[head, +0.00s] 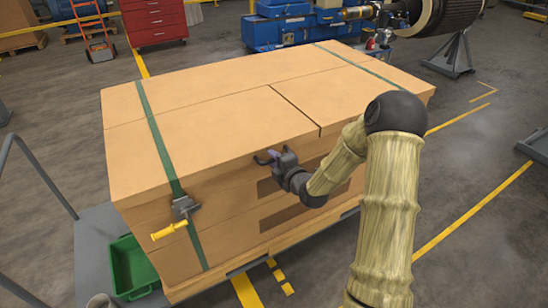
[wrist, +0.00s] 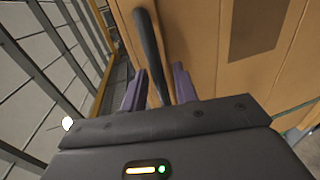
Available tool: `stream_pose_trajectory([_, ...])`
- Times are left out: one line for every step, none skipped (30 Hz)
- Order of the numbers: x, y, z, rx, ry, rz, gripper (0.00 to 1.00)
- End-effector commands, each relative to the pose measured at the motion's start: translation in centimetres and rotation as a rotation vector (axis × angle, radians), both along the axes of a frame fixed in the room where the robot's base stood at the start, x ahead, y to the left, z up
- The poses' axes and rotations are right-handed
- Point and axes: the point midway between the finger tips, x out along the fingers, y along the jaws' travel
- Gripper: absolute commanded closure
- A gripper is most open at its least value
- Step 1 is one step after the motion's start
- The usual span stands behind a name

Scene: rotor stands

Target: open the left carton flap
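The large tan carton (head: 215,125) stands closed, with a dark short seam across its front top panel. The left carton flap looks to be the panel (head: 190,150) left of that seam. My gripper (head: 265,158) is at the carton's front face, just below the top edge. In the wrist view a dark bar-like handle (wrist: 151,50) on the carton passes between the two purplish fingers of my gripper (wrist: 157,82). The fingers look open around the bar, with a small gap on its right. Contact on its left is unclear.
Green straps run over the carton at left (head: 160,140) and right (head: 360,68). A ratchet with a yellow handle (head: 168,231) hangs on the left strap. A green bin (head: 132,268) and a grey rail (head: 45,170) are at left. Floor at right is mostly clear.

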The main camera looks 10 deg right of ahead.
Motion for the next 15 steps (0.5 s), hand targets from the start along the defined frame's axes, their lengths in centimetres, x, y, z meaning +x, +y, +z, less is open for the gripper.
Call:
stream_pose_trajectory([0.29, 0.14, -0.05, 0.001, 0.000, 0.001, 0.71])
stream_pose_trajectory([0.41, 0.17, -0.08, 0.001, 0.000, 0.001, 0.71])
stream_pose_trajectory([0.52, 0.19, -0.11, 0.000, 0.000, 0.000, 0.71])
stream_pose_trajectory([0.56, 0.20, -0.13, 0.000, 0.000, 0.000, 0.71])
stream_pose_trajectory([0.57, 0.20, -0.14, 0.000, 0.000, 0.000, 0.71])
stream_pose_trajectory([0.57, 0.20, -0.14, 0.000, 0.000, 0.000, 0.71])
stream_pose_trajectory([0.56, 0.19, -0.15, 0.000, 0.000, 0.000, 0.71])
stream_pose_trajectory([0.56, 0.19, -0.15, 0.000, 0.000, 0.000, 0.71])
stream_pose_trajectory([0.55, 0.19, -0.14, 0.000, 0.000, 0.000, 0.71])
stream_pose_trajectory([0.55, 0.19, -0.15, 0.000, 0.000, 0.000, 0.71])
stream_pose_trajectory([0.54, 0.19, -0.14, 0.000, 0.000, 0.000, 0.75])
stream_pose_trajectory([0.54, 0.19, -0.14, 0.000, 0.000, 0.000, 0.83])
stream_pose_trajectory([0.53, 0.18, -0.14, 0.000, 0.000, 0.000, 0.88])
stream_pose_trajectory([0.53, 0.18, -0.14, 0.000, 0.000, 0.000, 0.94])
stream_pose_trajectory([0.53, 0.18, -0.15, 0.000, 0.000, 0.000, 1.00])
